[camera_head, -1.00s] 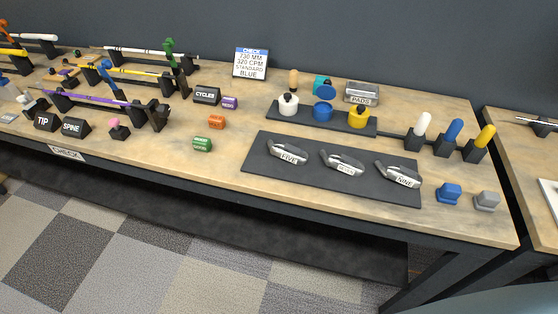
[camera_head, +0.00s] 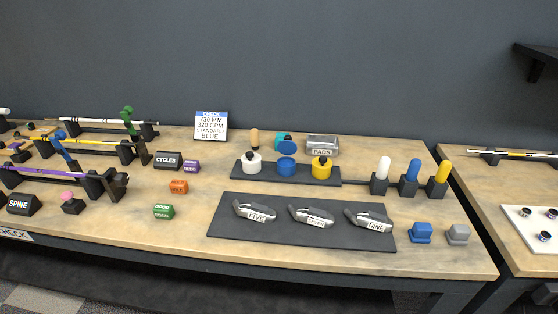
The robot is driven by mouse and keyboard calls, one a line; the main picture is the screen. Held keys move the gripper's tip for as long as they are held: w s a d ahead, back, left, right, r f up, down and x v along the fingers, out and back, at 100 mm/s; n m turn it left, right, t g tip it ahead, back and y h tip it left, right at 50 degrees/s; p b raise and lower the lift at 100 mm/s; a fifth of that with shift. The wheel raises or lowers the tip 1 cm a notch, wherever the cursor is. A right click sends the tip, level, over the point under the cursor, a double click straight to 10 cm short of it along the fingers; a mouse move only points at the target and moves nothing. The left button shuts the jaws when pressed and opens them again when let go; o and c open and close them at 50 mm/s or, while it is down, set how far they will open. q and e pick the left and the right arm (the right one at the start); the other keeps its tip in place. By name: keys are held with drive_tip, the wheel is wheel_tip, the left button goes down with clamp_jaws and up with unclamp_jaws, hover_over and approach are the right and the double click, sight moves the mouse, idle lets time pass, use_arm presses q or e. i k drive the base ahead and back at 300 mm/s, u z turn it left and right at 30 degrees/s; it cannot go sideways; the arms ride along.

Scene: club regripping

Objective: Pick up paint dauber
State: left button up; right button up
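Three upright coloured sticks stand in black holders at the right of the bench: white (camera_head: 384,168), blue (camera_head: 413,171) and yellow (camera_head: 441,174). They look like the daubers, but I cannot read any label on them. On a black tray (camera_head: 240,176) left of them are a white pot (camera_head: 251,166), a blue pot (camera_head: 286,168) and a yellow pot (camera_head: 321,168). The white and yellow pots have black knobs on top. Neither of my grippers shows in the view.
Three club heads lie on a dark mat (camera_head: 225,229) in front. Blue (camera_head: 421,233) and grey (camera_head: 458,235) blocks sit at the right front. Shafts in racks fill the left. Another table (camera_head: 487,204) stands at right.

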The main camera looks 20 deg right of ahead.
sight(413, 169)
drive_tip(key=z, duration=1.8)
